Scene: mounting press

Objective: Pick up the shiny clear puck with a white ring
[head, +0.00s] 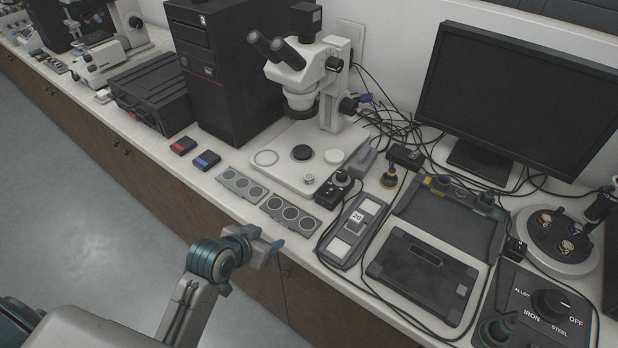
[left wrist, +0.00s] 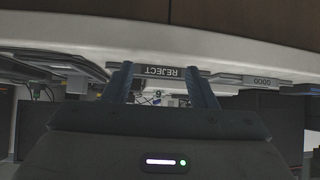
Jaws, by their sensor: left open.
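I cannot single out the clear puck with certainty. A pale round outline (head: 265,158) lies at the left of the white microscope base, and a small shiny piece (head: 309,179) sits near its front edge. My left gripper (head: 266,244) is open and empty, in front of the bench edge and apart from these. In the left wrist view, its two fingers (left wrist: 165,88) spread on either side of a REJECT label (left wrist: 168,72) on a tray at the bench edge. My right gripper is not in view.
Two grey trays with round recesses, one at the left (head: 242,186) and one at the right (head: 290,215), lie along the front edge. A black disc (head: 302,152) and a white disc (head: 334,156) are on the microscope base. A black control box (head: 333,190) and cables crowd its right.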

